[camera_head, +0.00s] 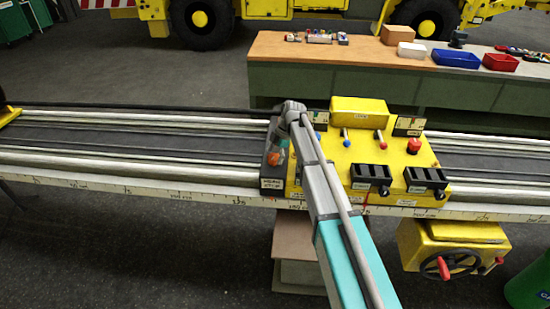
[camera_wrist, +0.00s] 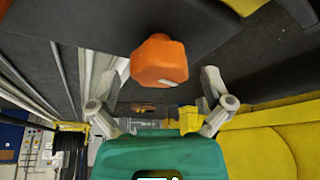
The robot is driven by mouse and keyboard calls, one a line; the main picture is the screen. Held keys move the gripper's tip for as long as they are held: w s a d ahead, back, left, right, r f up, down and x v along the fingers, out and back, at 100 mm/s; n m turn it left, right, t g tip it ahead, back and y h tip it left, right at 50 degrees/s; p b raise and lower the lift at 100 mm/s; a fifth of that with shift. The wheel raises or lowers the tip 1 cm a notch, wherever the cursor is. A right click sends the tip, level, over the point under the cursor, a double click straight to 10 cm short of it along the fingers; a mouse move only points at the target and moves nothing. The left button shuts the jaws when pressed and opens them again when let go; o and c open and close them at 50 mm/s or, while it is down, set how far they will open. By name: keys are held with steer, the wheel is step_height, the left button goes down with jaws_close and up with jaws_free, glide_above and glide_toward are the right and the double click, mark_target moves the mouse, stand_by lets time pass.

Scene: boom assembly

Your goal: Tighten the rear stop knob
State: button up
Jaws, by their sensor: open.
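The rear stop knob is an orange faceted knob (camera_wrist: 160,60) on a dark block in the wrist view. In the head view, the orange knob (camera_head: 276,157) shows in part on the black stop block (camera_head: 271,184), at the left end of the yellow carriage (camera_head: 345,158). My gripper (camera_wrist: 162,86) is open, with one grey finger on each side of the knob in the wrist view. Gaps show between the fingers and the knob; I cannot tell how deep the knob sits between them. In the head view my wrist hides the fingers.
The carriage sits on a long rail (camera_head: 130,175) and carries levers, a red button (camera_head: 413,146) and black clamps (camera_head: 371,178). A yellow unit with a handwheel (camera_head: 452,262) hangs below. A bench (camera_head: 350,52) with bins stands behind.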

steer(key=shift+d, duration=0.1)
steer(key=c, duration=1.1)
steer(key=shift+o, duration=0.2)
